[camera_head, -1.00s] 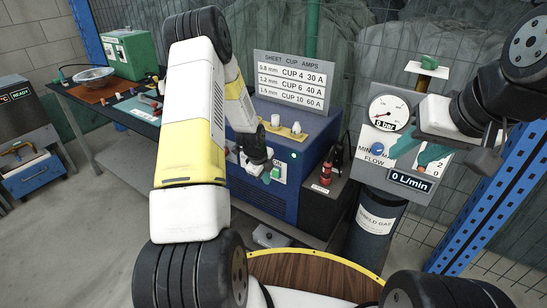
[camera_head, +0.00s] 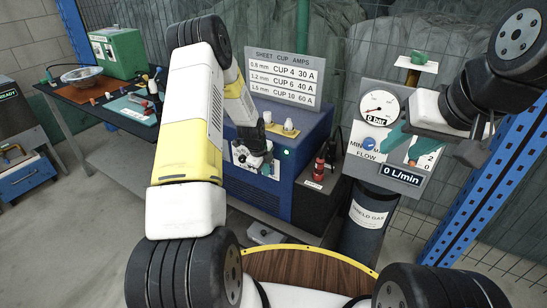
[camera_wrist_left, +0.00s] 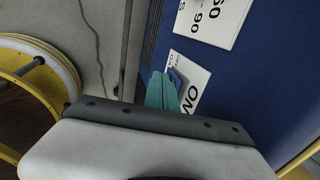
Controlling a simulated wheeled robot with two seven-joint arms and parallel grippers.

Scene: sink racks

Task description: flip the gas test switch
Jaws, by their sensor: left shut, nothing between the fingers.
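My left gripper (camera_head: 266,169) is at the front panel of the blue machine (camera_head: 290,200). In the left wrist view its teal fingers (camera_wrist_left: 163,92) are shut together with nothing between them. They are beside a small blue switch-like part (camera_wrist_left: 177,80) on a white label (camera_wrist_left: 195,85) with partly visible lettering. I cannot tell whether they touch it. My wrist hides much of the front panel in the head view. My right gripper (camera_head: 410,143) is open, fingers apart, in front of the grey gauge panel (camera_head: 405,108). I cannot read a gas test label.
The gauge panel has a round dial (camera_head: 380,106), a blue flow knob (camera_head: 369,144) and a 0 L/min readout (camera_head: 401,174). A gas cylinder (camera_head: 365,225) stands below. A dark workbench (camera_head: 110,113) is at the left. A blue upright (camera_head: 480,180) is at the right.

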